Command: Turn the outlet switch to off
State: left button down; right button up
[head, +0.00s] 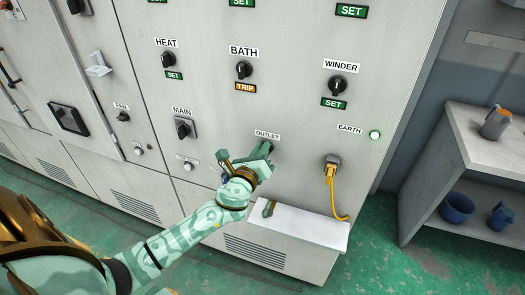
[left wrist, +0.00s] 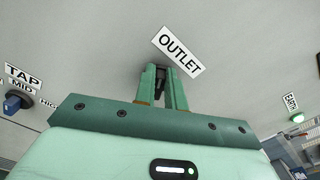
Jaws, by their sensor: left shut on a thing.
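The outlet switch (left wrist: 161,77) is a small dark knob on the grey cabinet front, under the OUTLET label (head: 267,134). The label also shows tilted in the left wrist view (left wrist: 179,51). My left gripper (head: 266,150) reaches up to the panel there. In the left wrist view its two green fingers (left wrist: 162,92) stand on either side of the knob and are shut on it. The fingers hide most of the knob, so its setting cannot be read. My right gripper is in neither view.
Other knobs sit nearby: MAIN (head: 183,128), BATH (head: 243,69) and WINDER (head: 338,85). A yellow cable (head: 331,180) is plugged in to the right, above a white ledge (head: 300,228). The EARTH lamp (head: 375,135) glows. A side shelf (head: 475,135) stands at the right.

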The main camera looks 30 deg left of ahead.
pick_arm(q)
jog(key=n, duration=0.4)
jog(key=f+n, duration=0.1)
jog(key=n, duration=0.3)
jog(key=n+b, duration=0.1)
jog(key=n, duration=0.3)
jog(key=shift+s+a+f, duration=0.1)
jog(key=shift+a+f, duration=0.05)
jog(key=shift+a, duration=0.2)
jog(key=c, duration=1.5)
grip_release()
jog(key=shift+o, duration=0.2)
